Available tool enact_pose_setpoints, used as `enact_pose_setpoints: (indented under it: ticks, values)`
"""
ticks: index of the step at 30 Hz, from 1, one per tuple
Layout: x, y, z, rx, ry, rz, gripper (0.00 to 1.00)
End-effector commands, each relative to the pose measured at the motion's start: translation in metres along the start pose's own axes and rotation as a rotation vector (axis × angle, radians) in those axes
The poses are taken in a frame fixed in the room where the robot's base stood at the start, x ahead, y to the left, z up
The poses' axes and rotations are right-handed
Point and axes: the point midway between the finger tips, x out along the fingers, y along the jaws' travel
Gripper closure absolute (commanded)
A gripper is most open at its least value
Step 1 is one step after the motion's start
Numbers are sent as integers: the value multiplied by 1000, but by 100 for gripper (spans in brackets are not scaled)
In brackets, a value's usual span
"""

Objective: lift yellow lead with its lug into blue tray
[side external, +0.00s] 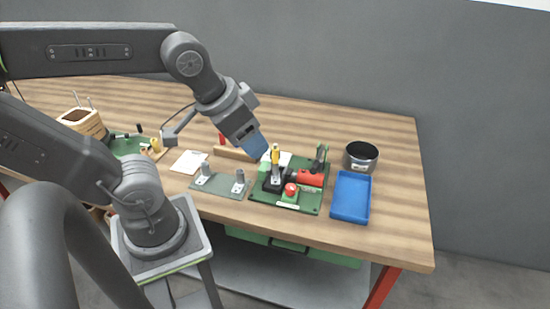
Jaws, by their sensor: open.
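The blue tray (350,197) lies flat on the bench at the right and looks empty. A small yellow piece (275,154) stands upright on the green board (311,203), on top of a grey part set in a black base; it is probably the yellow lead, and I cannot make out a lug. My gripper (262,156) points down and to the right, its blue end just left of and above the yellow piece. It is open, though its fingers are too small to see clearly. I cannot tell whether it touches the yellow piece.
A black round bowl (360,157) stands behind the tray. A red cylinder (310,178), a red button (291,190) and a dark upright part (321,157) crowd the green board. A grey plate with two posts (219,185) lies left. The bench's right end is clear.

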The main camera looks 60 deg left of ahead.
Motion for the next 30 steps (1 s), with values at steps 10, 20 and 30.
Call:
enact_pose_setpoints:
  ticks: [10, 20, 30]
  values:
    - [0, 0, 0, 0, 0, 0, 47]
    - [24, -33, -40, -309, -144, -70, 50]
    - [94, -121, -86, -902, -377, -228, 50]
